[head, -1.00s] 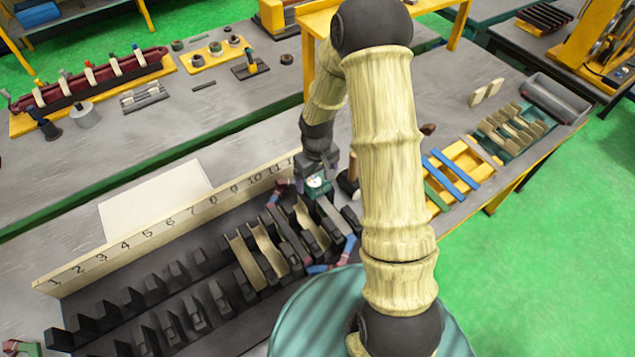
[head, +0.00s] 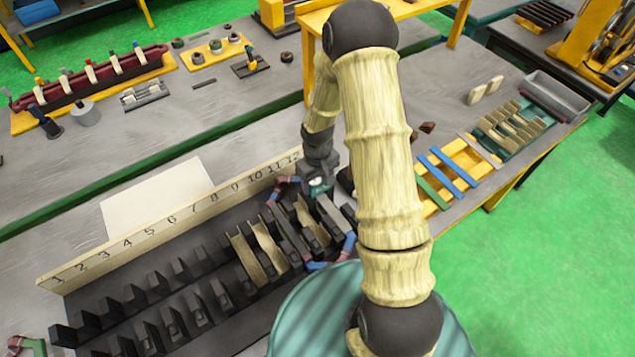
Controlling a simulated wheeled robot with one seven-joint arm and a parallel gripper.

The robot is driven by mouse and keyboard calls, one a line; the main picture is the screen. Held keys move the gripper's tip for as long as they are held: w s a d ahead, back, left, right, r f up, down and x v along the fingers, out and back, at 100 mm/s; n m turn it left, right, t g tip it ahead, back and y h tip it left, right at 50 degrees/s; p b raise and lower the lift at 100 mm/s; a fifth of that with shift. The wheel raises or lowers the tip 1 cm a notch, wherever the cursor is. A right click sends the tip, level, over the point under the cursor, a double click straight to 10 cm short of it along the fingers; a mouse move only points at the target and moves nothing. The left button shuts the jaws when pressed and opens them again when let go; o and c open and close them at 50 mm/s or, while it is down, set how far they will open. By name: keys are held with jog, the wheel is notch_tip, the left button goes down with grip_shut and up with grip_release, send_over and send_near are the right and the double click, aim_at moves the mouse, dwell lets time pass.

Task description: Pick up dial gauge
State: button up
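The dial gauge (head: 317,184) shows as a small white round face on a dark teal body, at the right end of the numbered slotted rack. My gripper (head: 318,178) is right over it and hides its upper part. The fingers are small and dark here, so I cannot tell whether they are open or shut on the gauge.
The dark slotted rack (head: 150,318) has a numbered board (head: 140,240) behind it and several cream strips in its right slots. Red and blue pieces (head: 335,255) lie around these slots. A yellow rack with blue and green bars (head: 448,172) stands to the right. A white sheet (head: 150,200) lies behind the board.

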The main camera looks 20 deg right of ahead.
jog(key=shift+c, duration=1.4)
jog(key=shift+r, duration=0.15)
notch_tip(320, 180, up, 10)
jog(key=shift+f+b, duration=0.1)
jog(key=shift+b, duration=1.15)
notch_tip(320, 180, up, 5)
jog(key=p, duration=0.4)
jog(key=shift+w, duration=0.1)
